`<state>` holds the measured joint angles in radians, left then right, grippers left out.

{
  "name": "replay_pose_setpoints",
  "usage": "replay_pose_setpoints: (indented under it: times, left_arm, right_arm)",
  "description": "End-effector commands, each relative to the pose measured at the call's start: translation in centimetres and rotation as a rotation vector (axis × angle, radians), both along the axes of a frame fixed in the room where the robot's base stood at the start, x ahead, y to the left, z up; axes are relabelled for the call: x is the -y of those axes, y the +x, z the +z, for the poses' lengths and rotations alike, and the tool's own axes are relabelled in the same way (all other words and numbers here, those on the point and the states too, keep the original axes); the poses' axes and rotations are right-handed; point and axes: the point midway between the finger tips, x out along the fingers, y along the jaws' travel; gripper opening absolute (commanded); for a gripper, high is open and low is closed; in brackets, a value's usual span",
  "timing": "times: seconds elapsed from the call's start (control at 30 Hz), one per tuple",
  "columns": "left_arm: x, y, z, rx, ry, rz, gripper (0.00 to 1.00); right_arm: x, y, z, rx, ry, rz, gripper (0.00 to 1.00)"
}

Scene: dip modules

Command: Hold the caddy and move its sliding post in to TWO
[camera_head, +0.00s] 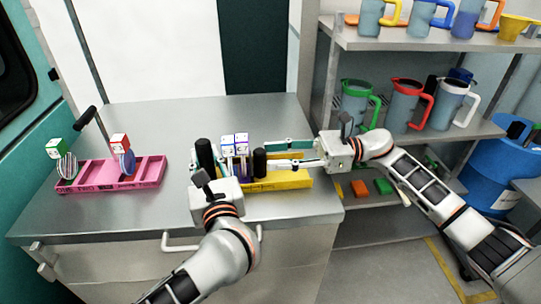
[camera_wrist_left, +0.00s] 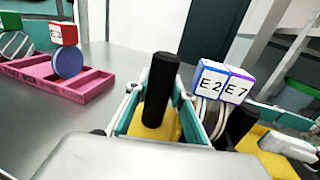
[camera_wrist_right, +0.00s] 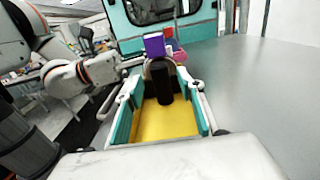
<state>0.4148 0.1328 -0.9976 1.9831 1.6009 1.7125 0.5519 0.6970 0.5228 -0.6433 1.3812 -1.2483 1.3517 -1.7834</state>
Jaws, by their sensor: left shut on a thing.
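The yellow caddy (camera_head: 290,182) lies on the steel counter, with a black post (camera_head: 205,154) at its left and another black post (camera_head: 259,162) to the right. Two cube-topped modules, reading E2 (camera_wrist_left: 210,83) and E7 (camera_wrist_left: 236,90) in the left wrist view, stand side by side between the posts. My left gripper (camera_head: 206,172) is shut on the left post, which stands between its fingers in the left wrist view (camera_wrist_left: 160,88). My right gripper (camera_head: 270,156) is open, pointing left at the right post. That post shows between its spread fingertips in the right wrist view (camera_wrist_right: 163,85), with visible gaps.
A pink caddy (camera_head: 108,174) with two cube-topped modules and a tilted black handle stands on the counter at the left. A shelf (camera_head: 420,42) with jugs stands at the right, and a blue barrel (camera_head: 485,170) beyond it. The counter behind is clear.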

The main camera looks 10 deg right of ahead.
Motion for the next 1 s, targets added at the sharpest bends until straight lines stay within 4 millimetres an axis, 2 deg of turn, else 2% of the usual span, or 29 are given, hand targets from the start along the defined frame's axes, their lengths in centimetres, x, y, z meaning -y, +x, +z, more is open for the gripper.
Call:
replay_pose_setpoints:
  times: [0.03, 0.3, 0.5, 0.7, 1.0]
  left_arm:
    - [0.0, 0.0, -0.1, -0.002, 0.0, -0.001, 0.0]
    - [0.0, 0.0, -0.1, -0.002, 0.0, -0.001, 0.0]
    - [0.0, 0.0, -0.1, -0.002, 0.0, -0.001, 0.0]
    - [0.0, 0.0, -0.1, -0.002, 0.0, -0.001, 0.0]
    - [0.0, 0.0, -0.1, -0.002, 0.0, -0.001, 0.0]
  right_arm:
    - [1.1, 0.1, 0.0, -0.001, -0.002, -0.003, 0.38]
    - [6.6, 0.1, 0.0, -0.001, -0.002, -0.003, 0.38]
    - [9.2, 0.0, 0.0, 0.0, -0.001, -0.001, 0.38]
    - [10.1, 0.0, 0.0, -0.001, 0.001, 0.001, 0.38]
    - [10.0, 0.0, 0.0, 0.0, 0.0, 0.001, 0.38]
